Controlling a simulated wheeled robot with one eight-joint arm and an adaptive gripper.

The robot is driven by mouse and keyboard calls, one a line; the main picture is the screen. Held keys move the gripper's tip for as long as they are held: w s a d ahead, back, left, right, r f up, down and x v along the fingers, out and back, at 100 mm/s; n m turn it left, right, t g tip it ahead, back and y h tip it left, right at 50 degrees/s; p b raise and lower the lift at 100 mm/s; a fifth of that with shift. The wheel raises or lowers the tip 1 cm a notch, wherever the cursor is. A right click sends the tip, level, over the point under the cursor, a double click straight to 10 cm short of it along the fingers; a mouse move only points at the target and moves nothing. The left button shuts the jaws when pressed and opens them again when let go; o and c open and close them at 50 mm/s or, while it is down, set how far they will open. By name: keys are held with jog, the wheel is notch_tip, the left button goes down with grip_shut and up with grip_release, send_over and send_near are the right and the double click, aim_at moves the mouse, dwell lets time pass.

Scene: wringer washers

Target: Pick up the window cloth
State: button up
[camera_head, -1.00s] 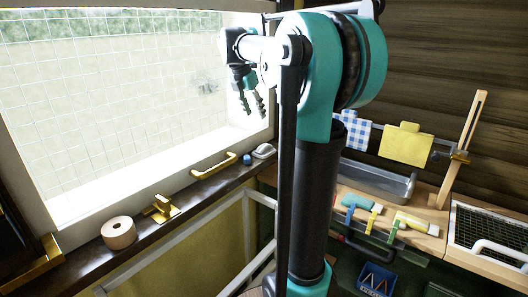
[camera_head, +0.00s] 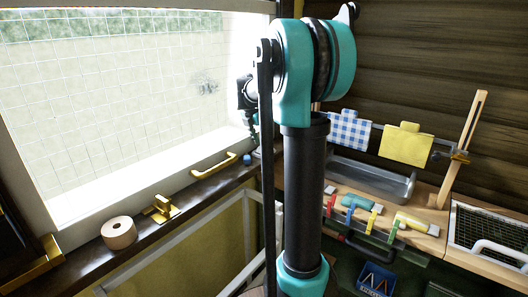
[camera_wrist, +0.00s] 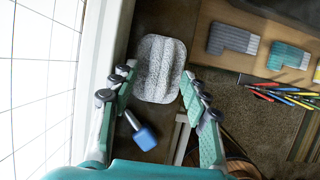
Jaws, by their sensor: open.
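A pale grey, speckled, rounded cloth-like pad (camera_wrist: 158,68) lies flat on the dark sill beside the window frame in the wrist view. My gripper (camera_wrist: 158,82) is open, with one finger to each side of the pad and nothing held. Height above the pad is hard to judge. In the head view my gripper (camera_head: 250,118) hangs by the window's right edge, partly hidden by my arm, which also hides the pad. A blue-and-white checked cloth (camera_head: 349,130) and a yellow cloth (camera_head: 405,146) hang on a rail at the right, away from my gripper.
A small blue-ended object (camera_wrist: 145,138) lies close to the pad. Along the sill (camera_head: 195,196) are a yellow handle (camera_head: 214,165), a brass latch (camera_head: 161,209) and a tape roll (camera_head: 118,233). A metal tray (camera_head: 372,180) and several coloured items occupy the bench at right.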

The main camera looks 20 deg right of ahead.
aim_at(263, 145)
jog(key=shift+x, duration=1)
grip_shut()
jog(key=shift+r, duration=0.15)
notch_tip(263, 145, up, 20)
